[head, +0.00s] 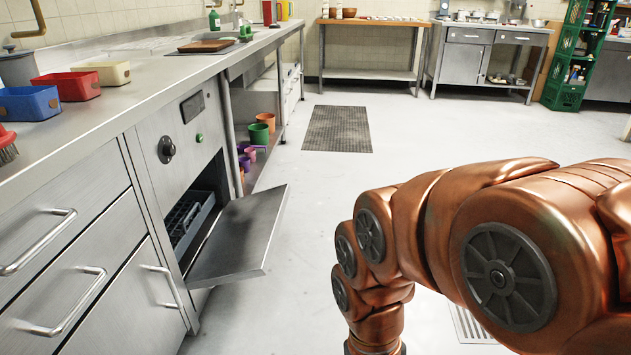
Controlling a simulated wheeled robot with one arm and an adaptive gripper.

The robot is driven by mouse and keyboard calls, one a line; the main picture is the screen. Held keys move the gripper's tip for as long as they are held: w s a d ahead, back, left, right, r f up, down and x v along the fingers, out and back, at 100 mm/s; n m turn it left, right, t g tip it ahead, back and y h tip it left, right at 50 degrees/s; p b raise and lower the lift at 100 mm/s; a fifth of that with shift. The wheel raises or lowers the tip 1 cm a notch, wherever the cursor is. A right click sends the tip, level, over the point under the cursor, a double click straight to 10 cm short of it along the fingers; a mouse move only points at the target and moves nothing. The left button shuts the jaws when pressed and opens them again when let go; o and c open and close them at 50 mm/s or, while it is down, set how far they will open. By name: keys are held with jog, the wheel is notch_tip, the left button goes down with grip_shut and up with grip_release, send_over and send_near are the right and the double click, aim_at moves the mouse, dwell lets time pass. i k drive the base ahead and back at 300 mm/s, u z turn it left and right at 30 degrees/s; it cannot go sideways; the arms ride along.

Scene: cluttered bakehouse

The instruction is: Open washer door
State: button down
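The washer (176,140) is a steel unit built in under the counter on the left, with a black knob, a green button and a dark panel on its front. Its door (243,238) is a flat metal panel tilted down and outward, so the opening shows. Inside the opening is a blue-grey rack (187,222). My copper-coloured arm fills the lower right of the head view, apart from the door in the picture. My gripper is outside the picture below, so its state is hidden.
Drawers with bar handles (45,240) stand left of the washer. Red (66,86) and blue (30,103) bins sit on the counter. Coloured buckets (259,135) stand on a shelf beyond the washer. Pale floor (300,200) is clear ahead, with a dark mat (338,129) farther off.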

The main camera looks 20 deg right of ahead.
aim_at(239, 246)
jog(key=z, duration=0.15)
jog(key=i, duration=0.65)
jog(key=u, duration=0.55)
jog(key=i, duration=0.65)
jog(key=u, duration=0.6)
